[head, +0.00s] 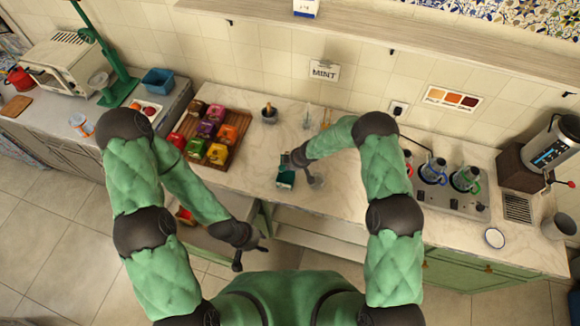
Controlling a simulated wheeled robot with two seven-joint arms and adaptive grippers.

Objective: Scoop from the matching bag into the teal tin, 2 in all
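A teal tin (286,180) stands on the marble counter near its front edge. My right gripper (293,163) is at the tin's far side, close to its top; its fingers are too small and covered to read. Several coloured bags stand on a wooden board, among them a green bag (195,148), a yellow bag (217,153), an orange bag (227,134) and a purple bag (206,129). A wall sign (323,72) reads MINT. My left gripper (250,257) hangs in front of the counter, fingers apart and empty. I cannot make out a scoop for certain.
A dark mortar-like cup (269,115) stands behind the tin. A small clear glass-like item (316,181) is right of it. A metal unit with coloured-handled pots (433,172) fills the right. An open drawer (205,238) lies below the bags. Marble between bags and tin is clear.

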